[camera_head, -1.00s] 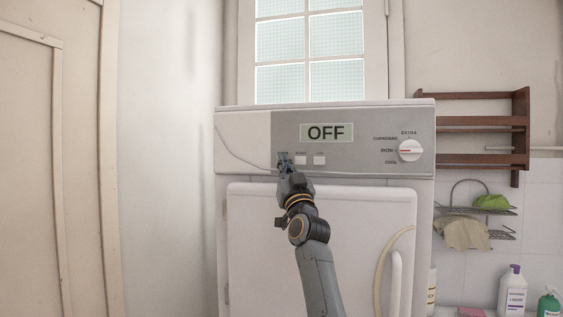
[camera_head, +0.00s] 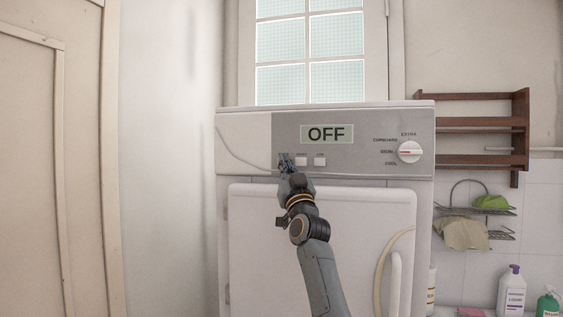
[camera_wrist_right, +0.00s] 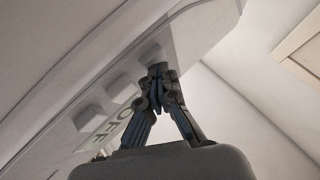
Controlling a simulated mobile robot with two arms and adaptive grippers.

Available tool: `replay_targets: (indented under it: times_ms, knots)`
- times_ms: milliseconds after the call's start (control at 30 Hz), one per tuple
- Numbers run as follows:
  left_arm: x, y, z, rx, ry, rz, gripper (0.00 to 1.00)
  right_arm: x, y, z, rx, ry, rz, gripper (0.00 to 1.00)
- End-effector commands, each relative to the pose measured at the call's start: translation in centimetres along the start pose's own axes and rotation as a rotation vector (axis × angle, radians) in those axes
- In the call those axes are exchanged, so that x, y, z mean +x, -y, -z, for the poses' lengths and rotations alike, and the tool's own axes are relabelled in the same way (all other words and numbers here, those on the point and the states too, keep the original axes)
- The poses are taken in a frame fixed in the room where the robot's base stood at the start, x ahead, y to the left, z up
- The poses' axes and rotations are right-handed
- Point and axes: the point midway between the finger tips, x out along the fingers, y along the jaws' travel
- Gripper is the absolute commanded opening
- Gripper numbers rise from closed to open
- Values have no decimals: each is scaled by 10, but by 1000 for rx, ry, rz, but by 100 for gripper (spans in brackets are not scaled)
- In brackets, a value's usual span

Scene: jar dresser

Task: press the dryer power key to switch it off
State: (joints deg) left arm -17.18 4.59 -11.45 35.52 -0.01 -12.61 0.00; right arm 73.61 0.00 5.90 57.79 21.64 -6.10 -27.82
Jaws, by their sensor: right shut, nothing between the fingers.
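The white dryer (camera_head: 330,193) has a grey control panel (camera_head: 365,122) whose display (camera_head: 327,134) reads OFF. Two square white keys, a middle one (camera_head: 301,161) and a right one (camera_head: 320,161), show below the display. My right gripper (camera_head: 284,158) is shut and empty at the panel, left of these keys, and covers the leftmost key's place. In the right wrist view, the closed fingertips (camera_wrist_right: 157,72) are at the end key of the row (camera_wrist_right: 152,54); whether they touch it I cannot tell. The display also shows there (camera_wrist_right: 108,124). My left gripper is not in view.
A round dial (camera_head: 410,152) sits at the panel's right. The dryer door (camera_head: 345,225) is shut below. A brown wall shelf (camera_head: 480,123), a wire rack (camera_head: 480,210) and bottles (camera_head: 513,290) stand at the right. A window (camera_head: 310,50) is behind.

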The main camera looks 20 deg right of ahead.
Motion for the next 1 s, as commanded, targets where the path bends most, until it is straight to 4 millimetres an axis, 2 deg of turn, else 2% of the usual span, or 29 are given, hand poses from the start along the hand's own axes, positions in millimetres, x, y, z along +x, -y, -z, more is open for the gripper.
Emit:
replay_targets:
  times_ms: [433,1000]
  knots:
    - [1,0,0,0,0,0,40,-6,1,-2,1,6,-2,0]
    - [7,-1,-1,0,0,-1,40,-43,29,27,1,1,-1,0]
